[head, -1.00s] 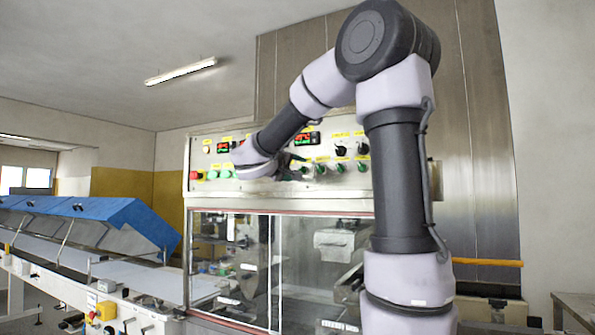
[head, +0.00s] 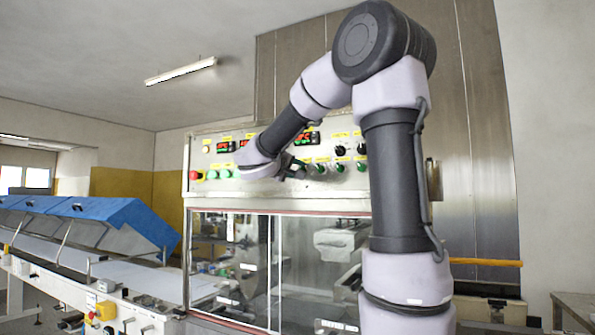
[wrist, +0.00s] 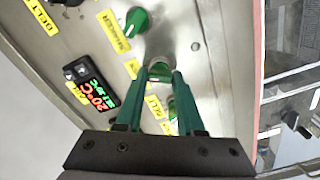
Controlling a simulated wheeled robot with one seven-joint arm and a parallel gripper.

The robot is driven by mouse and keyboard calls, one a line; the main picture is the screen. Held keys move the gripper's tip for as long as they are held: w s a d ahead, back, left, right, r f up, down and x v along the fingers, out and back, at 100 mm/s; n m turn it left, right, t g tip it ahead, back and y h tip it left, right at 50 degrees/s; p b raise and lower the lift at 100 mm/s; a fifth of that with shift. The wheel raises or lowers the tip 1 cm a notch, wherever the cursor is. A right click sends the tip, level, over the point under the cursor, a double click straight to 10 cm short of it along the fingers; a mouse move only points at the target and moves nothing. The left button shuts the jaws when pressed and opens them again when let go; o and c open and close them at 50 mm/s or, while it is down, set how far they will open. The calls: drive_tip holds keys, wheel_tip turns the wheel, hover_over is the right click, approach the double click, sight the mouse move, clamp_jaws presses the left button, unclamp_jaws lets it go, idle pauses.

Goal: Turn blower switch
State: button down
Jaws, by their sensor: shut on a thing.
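The control panel (head: 230,150) carries a row of green rotary switches, one of them (head: 340,167) right of my gripper. My gripper (head: 297,166) is at the panel, partly hidden behind my own wrist in the head view. In the wrist view, the green fingertips of my gripper (wrist: 160,73) are shut on a switch (wrist: 160,67) with a round metallic base. Its handle is mostly hidden between the fingers. Another green switch (wrist: 137,22) is beyond it, and part of one (wrist: 171,108) shows between the fingers. I cannot read which label belongs to the gripped switch.
A red digital display (wrist: 90,90) lies left of the fingers in the wrist view. Black knobs (head: 340,150) sit above the green switches. Glazed doors (head: 235,265) are below the panel. A conveyor with blue covers (head: 110,215) stands at the left.

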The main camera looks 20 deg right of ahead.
drive_tip(key=n, duration=1.1)
drive_tip(key=shift+f+n, duration=0.2)
drive_tip(key=shift+n, duration=0.1)
idle(0.3)
drive_tip(key=c, duration=0.5)
unclamp_jaws()
drive_tip(key=v, duration=1.1)
